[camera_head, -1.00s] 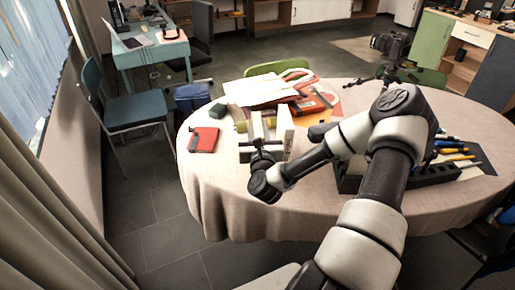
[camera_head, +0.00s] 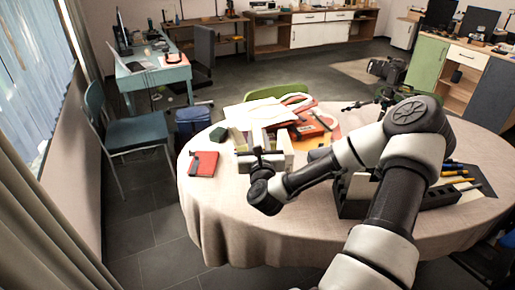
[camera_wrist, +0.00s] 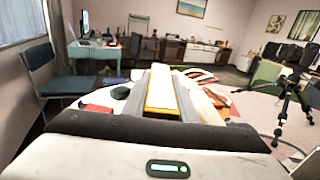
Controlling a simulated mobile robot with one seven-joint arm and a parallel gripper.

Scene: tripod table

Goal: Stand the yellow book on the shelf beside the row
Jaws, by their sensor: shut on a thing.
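The yellow book (camera_wrist: 161,90) is between the two grey fingers of my gripper (camera_wrist: 165,82) in the wrist view, its long edge pointing away from me. In the head view my gripper (camera_head: 259,152) is over the left half of the round table, shut on the book. The book is mostly hidden there by the gripper. A pale upright block (camera_head: 286,148), perhaps part of the row, stands just right of my gripper. I cannot clearly make out the shelf or whether the book touches it.
A red book (camera_head: 203,164) lies flat on the cloth-covered table (camera_head: 215,215), left of my gripper. Papers (camera_head: 255,113) and a red item (camera_head: 308,128) lie behind. A dark organiser with pens (camera_head: 440,195) stands at the right. The front left of the table is clear.

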